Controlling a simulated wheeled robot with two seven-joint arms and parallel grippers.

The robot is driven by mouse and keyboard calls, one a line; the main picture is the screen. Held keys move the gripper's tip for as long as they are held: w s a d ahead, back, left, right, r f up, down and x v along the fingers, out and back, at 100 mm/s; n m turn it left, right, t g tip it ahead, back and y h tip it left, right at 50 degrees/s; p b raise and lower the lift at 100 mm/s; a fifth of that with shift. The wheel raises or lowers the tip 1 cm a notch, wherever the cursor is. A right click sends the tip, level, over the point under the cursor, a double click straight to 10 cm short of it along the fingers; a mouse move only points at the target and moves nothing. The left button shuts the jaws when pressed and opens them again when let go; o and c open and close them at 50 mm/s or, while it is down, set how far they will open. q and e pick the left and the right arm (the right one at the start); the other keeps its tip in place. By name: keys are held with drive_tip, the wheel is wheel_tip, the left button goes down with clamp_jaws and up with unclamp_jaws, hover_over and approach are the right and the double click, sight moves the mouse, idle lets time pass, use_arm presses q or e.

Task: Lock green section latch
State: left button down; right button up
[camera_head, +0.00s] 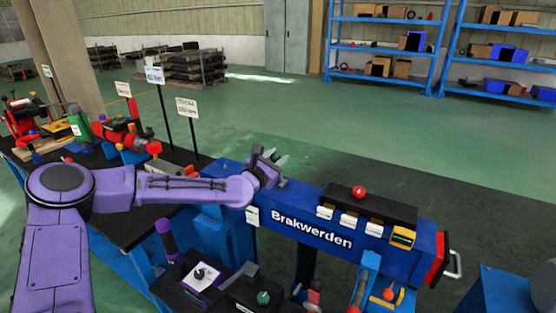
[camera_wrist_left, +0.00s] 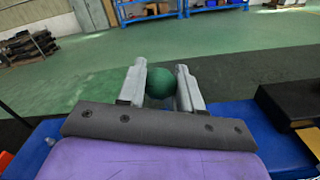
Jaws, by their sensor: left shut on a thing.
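The left gripper (camera_head: 272,162) is over the far left end of the blue beam (camera_head: 306,230) marked "Brakwerden". In the left wrist view a green ball knob (camera_wrist_left: 161,83) sits between the two grey fingers of the left gripper (camera_wrist_left: 161,72), which are shut on it. It appears to be the green latch's knob; its lower part and mount are hidden by the fingers and gripper body. In the head view the gripper hides the knob. My right gripper is not in view.
A black box with a red knob (camera_head: 358,191) stands on the beam, with white tags and a yellow-framed tag (camera_head: 403,236) along it. A red end plate with a handle (camera_head: 452,263) is at the right. Levers and a green knob (camera_head: 263,297) lie in front.

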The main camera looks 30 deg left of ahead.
use_arm(q)
drive_tip(key=shift+a, duration=0.1)
drive_tip(key=c, duration=0.8)
unclamp_jaws()
drive_tip(key=shift+a, duration=0.1)
drive_tip(key=shift+o, duration=0.2)
drive_tip(key=shift+s, duration=0.1)
drive_tip(key=shift+s, duration=0.4)
drive_tip(key=s, duration=0.9)
drive_tip(key=shift+s, duration=0.3)
